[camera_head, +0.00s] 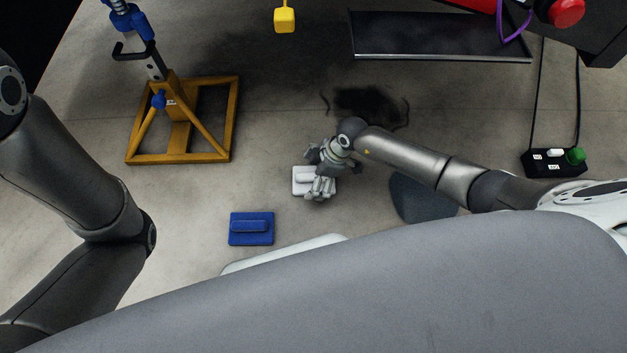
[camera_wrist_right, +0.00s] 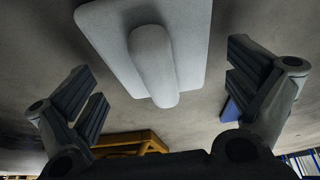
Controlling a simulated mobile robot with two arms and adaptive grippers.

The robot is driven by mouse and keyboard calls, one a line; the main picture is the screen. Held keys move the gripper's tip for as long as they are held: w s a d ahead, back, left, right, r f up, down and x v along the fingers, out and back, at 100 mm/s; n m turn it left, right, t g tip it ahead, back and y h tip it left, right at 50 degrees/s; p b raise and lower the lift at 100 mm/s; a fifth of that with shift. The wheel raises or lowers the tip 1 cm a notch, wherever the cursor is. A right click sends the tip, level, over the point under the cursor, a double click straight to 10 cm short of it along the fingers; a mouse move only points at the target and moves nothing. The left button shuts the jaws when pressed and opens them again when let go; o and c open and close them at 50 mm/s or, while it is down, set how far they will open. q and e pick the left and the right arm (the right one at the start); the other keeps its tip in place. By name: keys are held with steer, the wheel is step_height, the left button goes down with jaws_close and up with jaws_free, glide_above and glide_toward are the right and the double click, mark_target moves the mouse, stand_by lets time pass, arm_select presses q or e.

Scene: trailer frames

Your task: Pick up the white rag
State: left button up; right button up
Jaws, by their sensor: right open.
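The white rag (camera_head: 301,187) is a flat pale rectangle with a raised rounded bar on top, lying on the floor near the middle of the head view. My right gripper (camera_head: 322,184) is over its right side and hides part of it. In the right wrist view the rag (camera_wrist_right: 195,35) is at the top centre, with its bar pointing towards the space between the fingers. There my right gripper (camera_wrist_right: 168,105) is open, its fingers wide apart on either side, with nothing between them. Whether it touches the rag I cannot tell. My left arm is at the left of the head view; its gripper is not seen.
A similar blue block (camera_head: 250,229) lies left of and nearer than the rag. An orange stand (camera_head: 181,140) with a blue-topped post is at the upper left. Bare floor surrounds the rag.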

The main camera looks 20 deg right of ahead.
steer(key=shift+f+p, duration=0.2)
steer(key=shift+p, duration=0.15)
stand_by(0.7)
steer(key=c, duration=1)
